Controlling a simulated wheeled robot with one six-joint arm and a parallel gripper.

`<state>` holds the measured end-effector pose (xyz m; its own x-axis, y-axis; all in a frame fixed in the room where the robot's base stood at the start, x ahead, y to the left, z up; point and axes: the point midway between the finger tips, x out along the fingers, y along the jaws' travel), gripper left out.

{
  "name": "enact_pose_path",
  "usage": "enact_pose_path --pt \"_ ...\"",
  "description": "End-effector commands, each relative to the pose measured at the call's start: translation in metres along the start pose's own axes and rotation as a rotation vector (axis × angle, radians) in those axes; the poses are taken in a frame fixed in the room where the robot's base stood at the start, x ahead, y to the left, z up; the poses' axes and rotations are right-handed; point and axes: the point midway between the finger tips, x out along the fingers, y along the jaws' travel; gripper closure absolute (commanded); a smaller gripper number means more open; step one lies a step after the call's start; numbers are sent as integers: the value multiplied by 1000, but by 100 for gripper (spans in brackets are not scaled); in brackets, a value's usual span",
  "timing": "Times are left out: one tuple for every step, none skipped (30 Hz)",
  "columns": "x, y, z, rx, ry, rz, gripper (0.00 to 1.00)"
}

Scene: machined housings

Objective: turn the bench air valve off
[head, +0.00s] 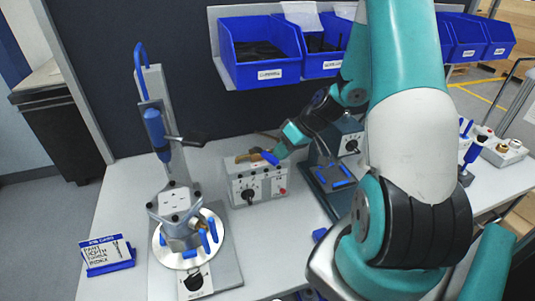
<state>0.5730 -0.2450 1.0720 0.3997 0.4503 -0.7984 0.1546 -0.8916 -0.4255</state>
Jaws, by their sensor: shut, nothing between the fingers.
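A small brass-coloured valve body (245,156) shows just above the top edge of a grey control box, and I take it to be the bench air valve. A blue piece (270,157), which looks like its lever handle, lies to its right and slants down to the right. My gripper (281,152) reaches in from the right, with its tip at or very close to the blue piece; I cannot tell whether they touch. The gripper is shut and holds nothing. Its fingertips are small and partly hidden.
The grey control box (257,188) has a black knob and a red button. A press fixture (180,215) with blue handles stands left. Blue bins (258,52) hang above. A sign (106,256) stands at the front left.

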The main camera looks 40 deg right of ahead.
Motion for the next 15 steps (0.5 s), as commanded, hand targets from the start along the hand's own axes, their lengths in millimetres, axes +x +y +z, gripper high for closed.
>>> enact_pose_path --pt "-1 4 4 7 5 5 100" --pt "-2 3 6 9 5 5 100" --pt "-2 2 7 11 5 6 100" --pt "-2 2 8 12 6 6 100" --pt "-2 1 8 12 7 7 100" --pt "-1 -1 9 12 7 7 100" --pt "-1 -3 9 12 7 7 100" --pt "0 -4 10 12 6 7 100" --pt "1 -6 10 11 6 7 100" --pt "1 -8 10 11 6 7 100" --pt "2 -10 10 11 6 7 100" --pt "3 -11 10 11 6 7 100" --pt "3 -12 10 11 5 6 100" --pt "4 -14 10 11 5 6 100" --pt "4 -15 10 11 5 6 100"
